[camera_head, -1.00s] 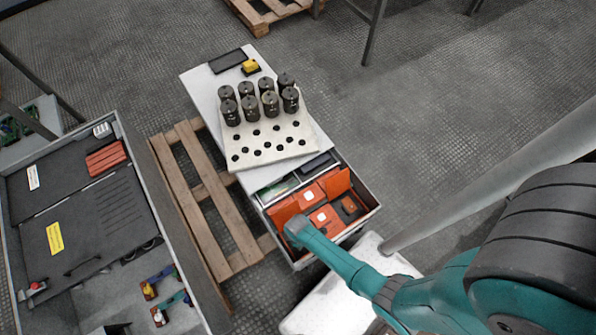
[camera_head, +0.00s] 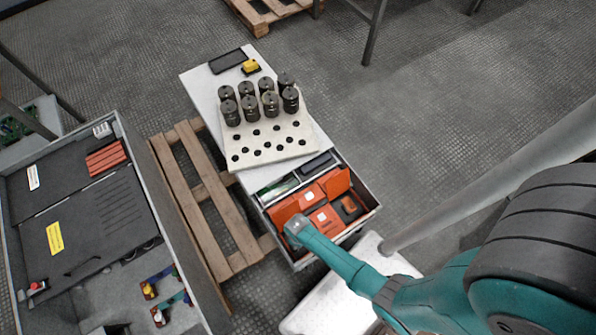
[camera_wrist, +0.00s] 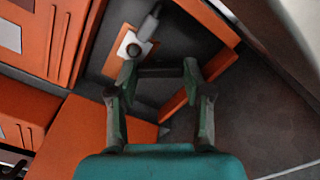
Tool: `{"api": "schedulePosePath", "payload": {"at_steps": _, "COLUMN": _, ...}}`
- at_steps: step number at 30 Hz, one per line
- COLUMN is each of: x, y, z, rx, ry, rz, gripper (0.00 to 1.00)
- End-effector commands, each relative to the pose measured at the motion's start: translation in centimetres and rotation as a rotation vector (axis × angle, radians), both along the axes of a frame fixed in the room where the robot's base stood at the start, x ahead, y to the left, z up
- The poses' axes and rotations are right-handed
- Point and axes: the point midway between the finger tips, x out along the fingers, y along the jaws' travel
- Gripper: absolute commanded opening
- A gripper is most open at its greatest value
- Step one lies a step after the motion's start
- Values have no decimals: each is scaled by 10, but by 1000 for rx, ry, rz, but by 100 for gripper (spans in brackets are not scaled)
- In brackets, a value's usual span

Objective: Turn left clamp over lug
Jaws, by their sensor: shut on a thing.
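My gripper is at the front left of the open drawer, and my wrist hides the fingers in the head view. In the wrist view my gripper (camera_wrist: 161,72) has a finger on each side of a dark bar-like piece (camera_wrist: 160,71) and is shut on it. I cannot tell whether this piece is the left clamp. Just beyond the left fingertip, a white plate (camera_wrist: 124,41) bears a dark round knob and a grey lever-like part (camera_wrist: 149,25). The plate sits on an orange surface. No lug can be made out for certain.
Orange panels (camera_wrist: 93,138) surround the fingers, with an orange strip (camera_wrist: 200,84) close on the right. The drawer (camera_head: 373,210) has raised grey walls. Several black capacitors (camera_head: 250,105) stand on a holed board (camera_head: 290,140) behind it. A wooden pallet (camera_head: 205,190) lies left.

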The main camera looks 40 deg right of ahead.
Motion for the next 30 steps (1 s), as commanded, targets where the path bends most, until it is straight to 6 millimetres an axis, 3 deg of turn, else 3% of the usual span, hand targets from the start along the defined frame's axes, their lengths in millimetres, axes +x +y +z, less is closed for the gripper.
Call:
{"api": "schedulePosePath", "payload": {"at_steps": 15, "x": -3, "y": 0, "z": -1, "rx": -2, "ry": 6, "rz": -449, "gripper": 15}}
{"api": "schedulePosePath", "payload": {"at_steps": 30, "x": -9, "y": 0, "z": -3, "rx": -5, "ry": 17, "rz": -637, "gripper": 15}}
